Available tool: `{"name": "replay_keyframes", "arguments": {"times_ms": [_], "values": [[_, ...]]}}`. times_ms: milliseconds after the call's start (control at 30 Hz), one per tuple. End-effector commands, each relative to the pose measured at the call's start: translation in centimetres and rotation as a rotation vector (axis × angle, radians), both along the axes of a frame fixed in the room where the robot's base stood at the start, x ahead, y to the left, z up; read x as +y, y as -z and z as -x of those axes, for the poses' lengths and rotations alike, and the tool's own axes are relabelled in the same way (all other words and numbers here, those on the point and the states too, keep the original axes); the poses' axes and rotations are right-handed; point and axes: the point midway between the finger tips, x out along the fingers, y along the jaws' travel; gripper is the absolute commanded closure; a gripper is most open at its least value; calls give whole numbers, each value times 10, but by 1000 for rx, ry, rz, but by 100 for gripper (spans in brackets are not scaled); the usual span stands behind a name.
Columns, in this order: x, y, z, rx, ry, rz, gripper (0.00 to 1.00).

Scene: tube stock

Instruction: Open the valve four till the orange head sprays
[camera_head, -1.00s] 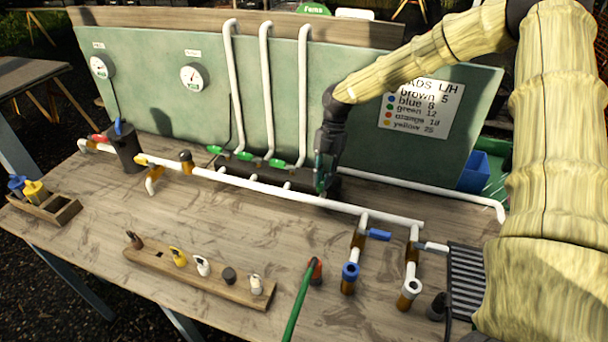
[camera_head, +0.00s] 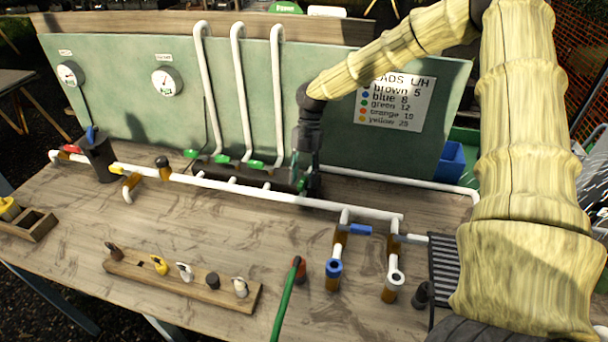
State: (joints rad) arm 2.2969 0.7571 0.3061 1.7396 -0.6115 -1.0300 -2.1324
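My gripper (camera_head: 306,182) points down at the right end of the dark manifold (camera_head: 240,187), in front of the green panel. Its fingers are dark and small, and I cannot tell whether they are open or shut. A bit of green shows at the fingers; it may be a valve handle, but the gripper hides most of it. Three green valve handles (camera_head: 222,158) sit in a row to the left, each under a white riser pipe (camera_head: 240,90). I cannot read a number four on any valve. I cannot make out an orange spray head.
A white pipe (camera_head: 250,192) runs along the bench, with a blue-handled branch (camera_head: 360,230) on the right. A wooden rack (camera_head: 180,283) of nozzles and a green hose (camera_head: 285,300) lie in front. A sign (camera_head: 396,103) lists colours. White streaks (camera_head: 590,175) show at far right.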

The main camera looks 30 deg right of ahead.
Motion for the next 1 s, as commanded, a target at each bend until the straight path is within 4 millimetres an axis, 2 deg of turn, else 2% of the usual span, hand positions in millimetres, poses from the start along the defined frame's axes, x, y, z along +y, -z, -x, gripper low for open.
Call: {"name": "replay_keyframes", "arguments": {"times_ms": [167, 600, 800, 1000], "values": [[-2, -5, -1, 0, 0, 0, 62], [-19, -59, -17, 0, 1, 0, 62], [-23, -68, -19, 0, 2, 0, 62], [-23, -69, -19, 0, 1, -1, 62]]}}
